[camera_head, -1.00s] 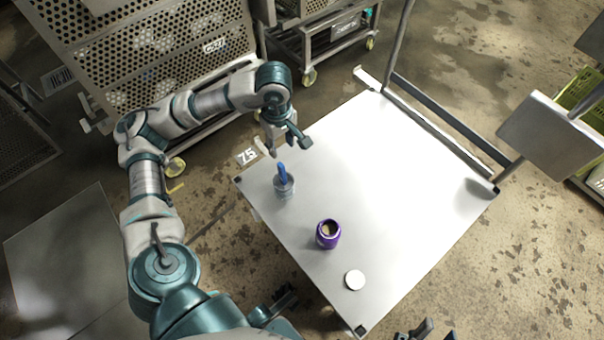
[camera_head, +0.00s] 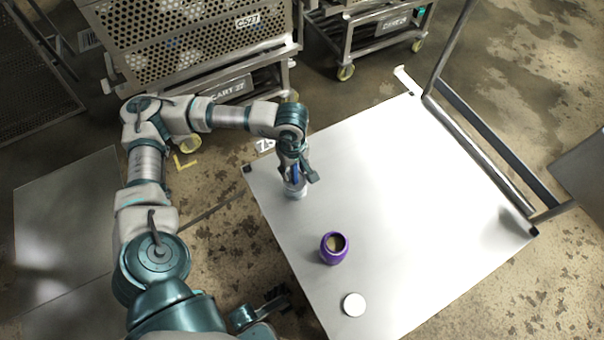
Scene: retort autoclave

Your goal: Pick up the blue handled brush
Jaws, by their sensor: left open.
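The blue handled brush (camera_head: 295,171) stands upright in a small grey, clear-looking cup (camera_head: 296,189) near the left corner of the white table (camera_head: 400,190). My left gripper (camera_head: 298,172) comes down from above and its fingers are around or right beside the blue handle. The gripper is open. The fingers and wrist hide much of the handle, so I cannot tell whether they touch it.
A purple jar (camera_head: 334,249) with an open top stands on the table, with a white round lid (camera_head: 354,304) near the front edge. Perforated metal carts (camera_head: 190,50) stand behind. A metal post and rail (camera_head: 485,150) edge the table's right side. The table's middle is clear.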

